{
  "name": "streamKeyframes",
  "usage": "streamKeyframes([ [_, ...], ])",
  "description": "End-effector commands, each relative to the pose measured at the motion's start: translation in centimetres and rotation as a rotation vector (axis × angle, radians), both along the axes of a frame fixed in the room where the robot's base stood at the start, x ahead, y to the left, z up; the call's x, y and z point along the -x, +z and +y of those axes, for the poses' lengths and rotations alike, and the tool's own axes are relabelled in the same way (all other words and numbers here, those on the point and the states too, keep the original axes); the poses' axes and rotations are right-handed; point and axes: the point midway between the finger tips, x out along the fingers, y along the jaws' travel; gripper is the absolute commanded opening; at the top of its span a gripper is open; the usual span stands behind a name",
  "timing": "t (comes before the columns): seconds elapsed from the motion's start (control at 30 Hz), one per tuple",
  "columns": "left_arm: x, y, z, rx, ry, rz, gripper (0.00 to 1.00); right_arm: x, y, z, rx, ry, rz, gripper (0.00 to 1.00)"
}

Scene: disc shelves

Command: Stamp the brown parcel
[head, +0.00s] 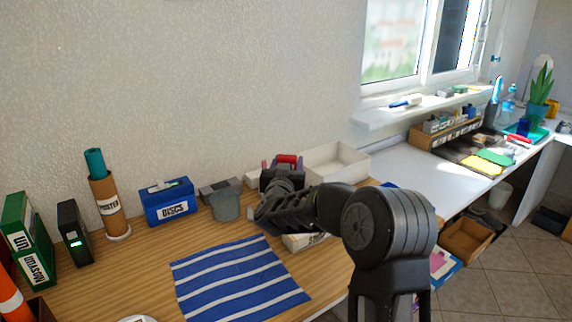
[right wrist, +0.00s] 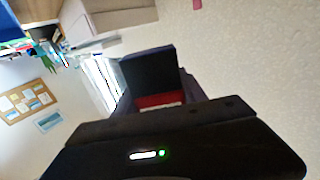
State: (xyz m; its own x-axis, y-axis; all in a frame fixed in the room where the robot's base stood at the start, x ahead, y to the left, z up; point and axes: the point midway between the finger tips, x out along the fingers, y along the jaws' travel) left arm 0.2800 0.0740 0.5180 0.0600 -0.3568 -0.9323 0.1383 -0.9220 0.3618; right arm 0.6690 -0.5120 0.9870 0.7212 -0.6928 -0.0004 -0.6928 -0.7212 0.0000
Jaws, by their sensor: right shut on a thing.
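My right arm reaches across the desk from the lower right in the head view. Its dark right gripper (head: 284,164) is shut on a small red thing (head: 287,159), raised near the back of the desk. The red thing also shows in the right wrist view (right wrist: 160,100), between the dark fingers. It may be the stamp; its marking face is hidden. A low light-brown box (head: 300,243) shows partly beneath my forearm on the desk; I cannot tell whether it is the brown parcel. My left gripper is not in view.
A blue-and-white striped cloth (head: 235,280) lies on the wooden desk. A grey bucket (head: 225,207), a blue discs box (head: 167,203) and a poster tube (head: 109,207) stand behind it. A white tray (head: 347,163) is at the back right. The white counter (head: 420,178) has free room.

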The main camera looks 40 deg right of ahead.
Motion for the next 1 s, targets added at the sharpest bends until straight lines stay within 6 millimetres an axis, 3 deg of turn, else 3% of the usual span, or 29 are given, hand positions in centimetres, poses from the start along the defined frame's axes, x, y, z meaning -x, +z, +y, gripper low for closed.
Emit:
streamKeyframes([
  [0.27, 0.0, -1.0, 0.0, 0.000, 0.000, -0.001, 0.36, 0.0, -1.3, 0.0, 0.001, 0.001, 0.001, 0.23],
  [0.7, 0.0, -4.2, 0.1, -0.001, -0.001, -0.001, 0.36, 0.0, -5.5, 0.0, 0.001, 0.001, 0.001, 0.23],
  [1.0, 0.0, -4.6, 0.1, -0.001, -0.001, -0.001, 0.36, 0.0, -6.0, 0.0, 0.001, 0.001, -0.001, 0.23],
])
